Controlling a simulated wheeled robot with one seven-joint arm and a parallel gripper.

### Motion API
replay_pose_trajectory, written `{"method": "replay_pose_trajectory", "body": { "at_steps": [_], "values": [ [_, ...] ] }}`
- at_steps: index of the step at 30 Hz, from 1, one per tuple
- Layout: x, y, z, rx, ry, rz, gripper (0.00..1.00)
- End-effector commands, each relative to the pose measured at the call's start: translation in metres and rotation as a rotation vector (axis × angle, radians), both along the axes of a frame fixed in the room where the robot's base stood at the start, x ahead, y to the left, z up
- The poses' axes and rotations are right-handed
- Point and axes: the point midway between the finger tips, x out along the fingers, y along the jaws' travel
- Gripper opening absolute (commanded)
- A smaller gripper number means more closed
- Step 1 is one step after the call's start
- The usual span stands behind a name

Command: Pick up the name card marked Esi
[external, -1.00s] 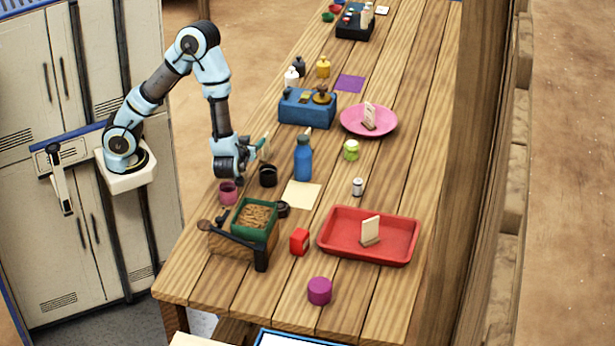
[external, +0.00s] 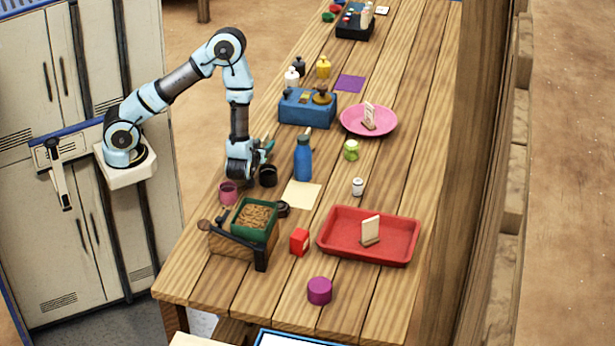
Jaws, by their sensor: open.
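A name card (external: 370,229) stands upright in a small wooden holder in the red tray (external: 328,251) at the near right. Another name card (external: 369,115) stands in a holder on the pink plate (external: 350,129) farther back. The writing on both is too small to read, so I cannot tell which is marked Esi. My gripper (external: 243,182) points down over the table's left side, beside the black cup (external: 268,177) and above the pink cup (external: 228,194). It is open and empty, well to the left of both cards. Its fingertips are hard to make out.
A scale with a green pan (external: 237,216), a red box (external: 300,241) and a purple cylinder (external: 319,291) are nearer. A blue scale (external: 292,111) stands farther back.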

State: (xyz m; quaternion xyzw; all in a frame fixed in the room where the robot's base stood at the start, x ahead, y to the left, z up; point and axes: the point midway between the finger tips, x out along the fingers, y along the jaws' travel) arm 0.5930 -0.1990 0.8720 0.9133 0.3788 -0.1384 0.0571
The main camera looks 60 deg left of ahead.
Motion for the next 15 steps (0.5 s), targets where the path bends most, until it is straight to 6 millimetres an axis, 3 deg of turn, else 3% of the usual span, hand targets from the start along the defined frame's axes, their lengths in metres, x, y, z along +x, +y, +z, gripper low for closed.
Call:
{"method": "replay_pose_trajectory", "body": {
  "at_steps": [5,13,15],
  "values": [
    [0.013,0.014,-0.004,-0.002,0.0,0.002,0.47],
    [0.016,0.015,-0.006,-0.002,-0.002,0.0,0.47],
    [0.016,0.015,-0.006,-0.002,-0.002,0.0,0.39]
  ]
}}
